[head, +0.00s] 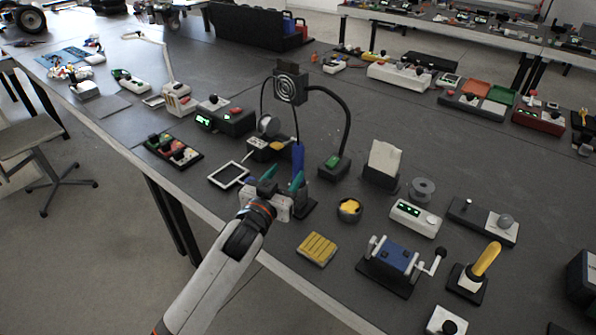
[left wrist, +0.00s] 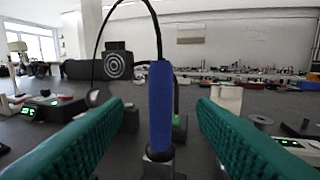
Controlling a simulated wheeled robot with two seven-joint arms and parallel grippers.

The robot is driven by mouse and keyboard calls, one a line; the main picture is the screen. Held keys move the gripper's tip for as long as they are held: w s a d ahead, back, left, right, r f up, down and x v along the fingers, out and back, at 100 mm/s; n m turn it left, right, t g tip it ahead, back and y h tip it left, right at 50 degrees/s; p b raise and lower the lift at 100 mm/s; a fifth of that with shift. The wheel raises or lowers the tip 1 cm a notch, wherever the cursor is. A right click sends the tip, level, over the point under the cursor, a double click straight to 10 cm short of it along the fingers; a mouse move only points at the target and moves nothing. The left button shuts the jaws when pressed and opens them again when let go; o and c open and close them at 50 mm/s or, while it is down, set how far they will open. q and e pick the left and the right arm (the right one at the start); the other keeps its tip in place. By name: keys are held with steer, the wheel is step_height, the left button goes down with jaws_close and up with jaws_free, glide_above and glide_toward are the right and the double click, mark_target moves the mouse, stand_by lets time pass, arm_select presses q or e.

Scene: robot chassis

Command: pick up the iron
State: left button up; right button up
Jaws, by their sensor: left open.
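The iron (head: 298,160) has a blue handle and stands upright in a small dark stand (head: 307,207) near the table's front edge. A black cable rises from its top. In the left wrist view the blue handle (left wrist: 160,105) stands upright in the middle, between the two green fingers in the picture. My left gripper (head: 281,178) is open, with its fingers pointing at the handle; neither finger is seen touching it. The gripper body partly hides the stand in the head view. My right gripper is not in view.
A tablet-like panel (head: 228,174) lies left of the gripper. A round yellow-topped pot (head: 350,209) and a yellow block (head: 317,249) are to the right. A fan-like device (head: 290,88) and a black gooseneck with a green-lit base (head: 334,165) stand behind.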

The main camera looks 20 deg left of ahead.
mark_target(301, 154)
arm_select(q)
steer(key=w, duration=0.6)
steer(key=w+d+p, duration=0.1)
steer(key=w, duration=0.3)
steer(key=shift+f, duration=0.35)
steer(key=shift+c, duration=0.5)
steer(key=c, duration=0.9)
